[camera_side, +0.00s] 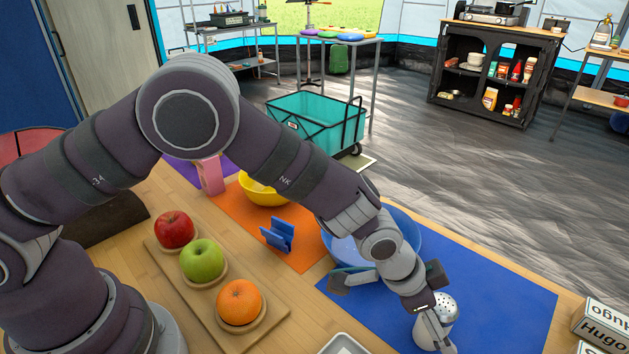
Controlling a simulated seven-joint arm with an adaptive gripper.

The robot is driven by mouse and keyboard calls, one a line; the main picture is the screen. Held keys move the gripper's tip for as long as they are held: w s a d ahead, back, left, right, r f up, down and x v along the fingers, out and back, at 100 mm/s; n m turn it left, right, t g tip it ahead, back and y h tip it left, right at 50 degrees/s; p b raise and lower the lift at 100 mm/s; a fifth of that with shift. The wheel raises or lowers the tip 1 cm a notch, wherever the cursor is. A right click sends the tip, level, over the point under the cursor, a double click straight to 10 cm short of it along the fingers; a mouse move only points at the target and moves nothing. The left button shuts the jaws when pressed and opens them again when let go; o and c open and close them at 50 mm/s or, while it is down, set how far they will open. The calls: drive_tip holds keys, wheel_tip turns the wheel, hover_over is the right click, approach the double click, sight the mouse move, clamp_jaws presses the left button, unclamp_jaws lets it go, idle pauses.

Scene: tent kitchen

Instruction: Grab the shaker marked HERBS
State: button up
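A shaker (443,306) with a pale body and a perforated metal cap stands at the front of the blue mat (500,289). No marking on it can be read from here. My gripper (437,335) points down at the shaker and overlaps its left and front side in the picture. One finger shows in front of the shaker's body; the other finger is hidden. I cannot tell whether the fingers touch the shaker or how wide they are apart.
A blue bowl (404,226) sits behind my wrist. A board (178,266) holds a red apple (174,229), a green apple (202,260) and an orange (240,302). A blue holder (278,236) is on the orange mat.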

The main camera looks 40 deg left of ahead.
drive_tip(key=c, duration=1.1)
